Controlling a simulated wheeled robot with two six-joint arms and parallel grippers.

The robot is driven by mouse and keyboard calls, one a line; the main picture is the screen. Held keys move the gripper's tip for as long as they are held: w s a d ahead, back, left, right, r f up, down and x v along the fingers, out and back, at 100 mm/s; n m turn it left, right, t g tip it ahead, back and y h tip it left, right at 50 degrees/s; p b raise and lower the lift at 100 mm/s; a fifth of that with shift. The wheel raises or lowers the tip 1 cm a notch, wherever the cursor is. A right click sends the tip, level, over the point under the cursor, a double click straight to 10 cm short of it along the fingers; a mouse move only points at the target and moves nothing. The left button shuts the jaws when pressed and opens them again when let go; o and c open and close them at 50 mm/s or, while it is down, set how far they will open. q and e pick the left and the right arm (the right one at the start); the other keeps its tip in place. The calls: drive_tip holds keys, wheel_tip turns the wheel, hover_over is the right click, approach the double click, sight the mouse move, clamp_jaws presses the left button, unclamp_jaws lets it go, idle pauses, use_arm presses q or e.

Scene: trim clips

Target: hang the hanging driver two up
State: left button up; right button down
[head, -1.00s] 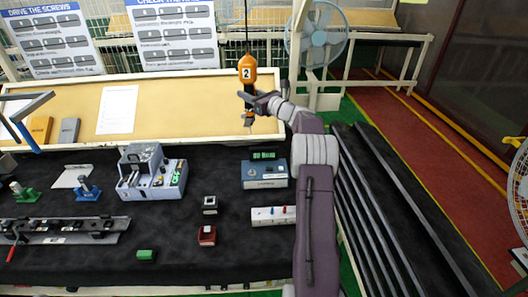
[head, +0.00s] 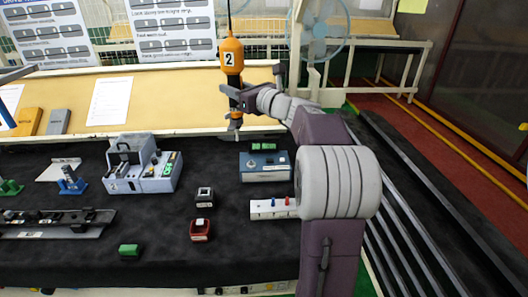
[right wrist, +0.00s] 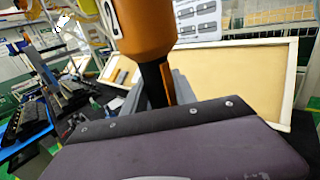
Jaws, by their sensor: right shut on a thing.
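The hanging driver two (head: 231,56) is orange with a white label "2" and a black lower part, and hangs upright from a dark cord at the top of the head view. My right gripper (head: 236,98) is shut on its black lower part, below the orange body. The driver's tip is over the far edge of the black-topped bench. In the right wrist view the orange driver body (right wrist: 145,28) fills the top middle, and the fingertips are mostly hidden behind my wrist. My left gripper is not in view.
The black bench (head: 160,235) holds a grey fixture (head: 142,172), a blue-grey box (head: 265,175), a white strip with pegs (head: 272,208) and small red and green blocks. A tan board (head: 170,100) stands behind. A fan (head: 320,38) is at the back.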

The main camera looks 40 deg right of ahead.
drive_tip(key=shift+r+p, duration=1.05)
drive_tip(key=shift+p, duration=0.05)
unclamp_jaws()
idle(0.3)
drive_tip(key=shift+s+d+r, duration=0.15)
drive_tip(key=shift+s, duration=0.55)
drive_tip(key=shift+s+d+r, duration=0.1)
drive_tip(key=shift+s, duration=0.65)
drive_tip(key=shift+s+d+r, duration=0.15)
drive_tip(key=shift+s, duration=0.55)
approach(238, 79)
drive_tip(key=shift+w+a+r, duration=0.1)
drive_tip(key=shift+w+r, duration=0.2)
drive_tip(key=shift+w, duration=0.2)
drive_tip(key=shift+w+a+r, duration=0.15)
drive_tip(key=shift+w+r, duration=0.15)
drive_tip(key=shift+w, duration=0.2)
